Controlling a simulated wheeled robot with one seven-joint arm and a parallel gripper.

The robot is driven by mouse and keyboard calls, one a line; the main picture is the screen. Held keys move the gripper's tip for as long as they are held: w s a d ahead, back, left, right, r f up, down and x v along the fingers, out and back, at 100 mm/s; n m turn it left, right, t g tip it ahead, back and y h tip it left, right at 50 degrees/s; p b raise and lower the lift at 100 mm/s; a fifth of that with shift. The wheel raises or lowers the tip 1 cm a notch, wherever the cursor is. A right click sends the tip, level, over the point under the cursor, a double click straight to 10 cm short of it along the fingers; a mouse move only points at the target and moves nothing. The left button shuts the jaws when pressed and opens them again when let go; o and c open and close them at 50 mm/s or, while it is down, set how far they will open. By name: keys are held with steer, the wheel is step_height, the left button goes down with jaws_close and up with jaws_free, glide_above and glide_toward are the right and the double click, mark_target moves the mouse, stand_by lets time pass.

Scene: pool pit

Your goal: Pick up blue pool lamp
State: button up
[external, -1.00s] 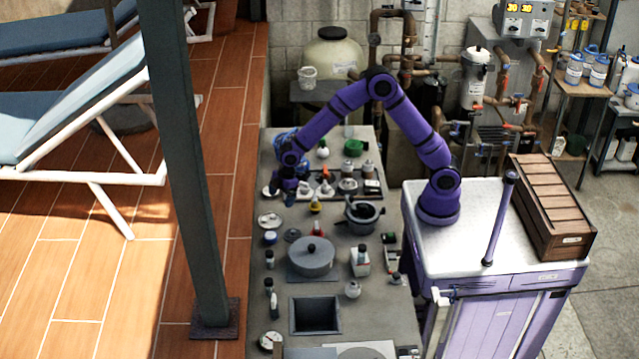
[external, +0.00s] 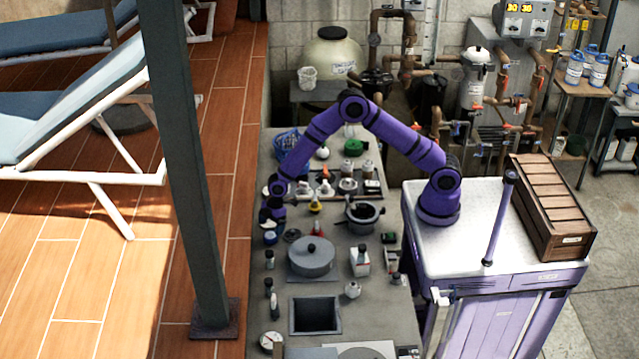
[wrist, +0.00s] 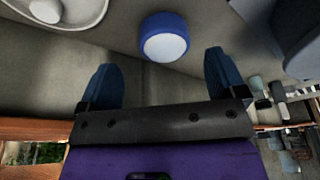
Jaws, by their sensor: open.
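The blue pool lamp (wrist: 164,37) is a short round blue body with a white lens face. In the wrist view it lies on the grey counter, just beyond and between my fingertips. In the external view it is a small blue disc (external: 270,238) near the counter's left edge. My gripper (wrist: 160,82) is open and empty, its two dark blue fingers spread apart. In the external view my gripper (external: 271,217) hangs just behind the lamp, apart from it as far as I can tell.
A white round fitting (wrist: 70,8) lies left of the lamp in the wrist view. A grey lidded pot (external: 311,258) stands to the right on the counter (external: 285,342), with small bottles around it. A blue basket (external: 287,143) is at the back. A dark post (external: 190,160) stands left.

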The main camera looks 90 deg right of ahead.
mark_target(270, 235)
steer(key=x, duration=0.5)
steer(key=shift+s+a, duration=0.15)
steer(key=shift+a, duration=0.1)
steer(key=c, duration=1)
steer(key=shift+c, duration=0.2)
steer(key=shift+r, duration=0.1)
